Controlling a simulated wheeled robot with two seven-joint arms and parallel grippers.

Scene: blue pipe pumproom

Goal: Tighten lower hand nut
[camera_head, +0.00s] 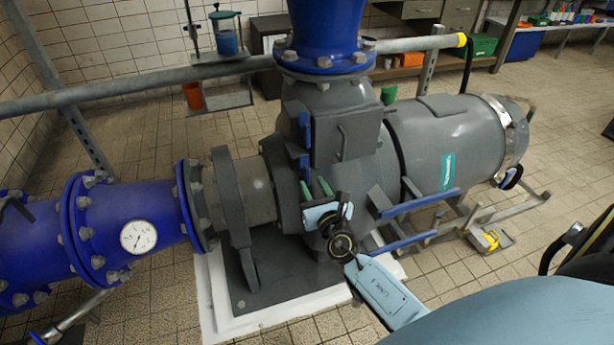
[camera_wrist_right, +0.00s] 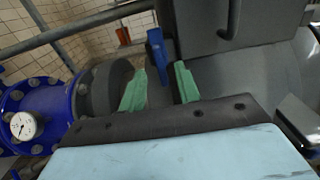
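The lower hand nut (camera_head: 306,167), a blue lever-like piece, sits at the lower left edge of the grey box-shaped cover on the pump. A matching upper blue hand nut (camera_head: 304,131) is above it. My right gripper (camera_head: 314,185), with green fingers, is just below the lower nut, pointing up at it. In the right wrist view the fingers (camera_wrist_right: 160,70) stand apart, and a blue nut (camera_wrist_right: 156,46) shows beyond and between them, probably the lower one. I see no clear grip on it. My left gripper is not in view.
The grey cover (camera_head: 347,137) has a handle beside the nuts. Blue flanged pipes with a gauge (camera_head: 138,236) are at left, and a blue pipe (camera_head: 325,35) rises above. Blue rails (camera_head: 420,202) stick out right of my gripper. A grey horizontal pipe (camera_head: 130,88) crosses behind.

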